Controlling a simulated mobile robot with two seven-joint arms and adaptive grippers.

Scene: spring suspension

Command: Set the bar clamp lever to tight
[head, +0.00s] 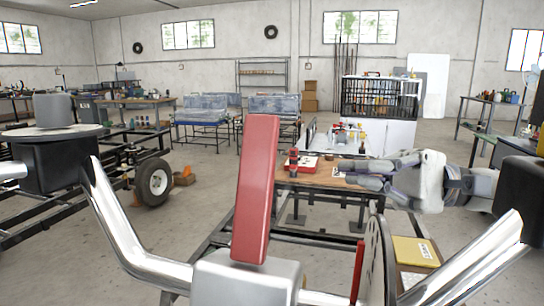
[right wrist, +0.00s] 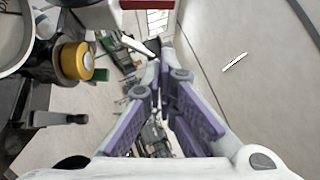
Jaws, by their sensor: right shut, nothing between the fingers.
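A long red lever (head: 256,190) stands nearly upright, leaning slightly, in the middle of the head view. Its lower end meets a grey metal block (head: 246,280) between shiny bent metal tubes (head: 125,235). My right gripper (head: 348,173) is to the right of the lever, fingers pointing left, and apart from it in the picture. Its fingers are closed and empty; they also show in the right wrist view (right wrist: 163,72). A red edge (right wrist: 147,4) shows at the top of that view; I cannot tell whether it is the lever. My left gripper is not in view.
A dark disc (head: 378,262) is upright right of the block. A wooden-topped bench (head: 325,178) stands behind my right gripper. A yellow item (head: 416,251) lies at the lower right.

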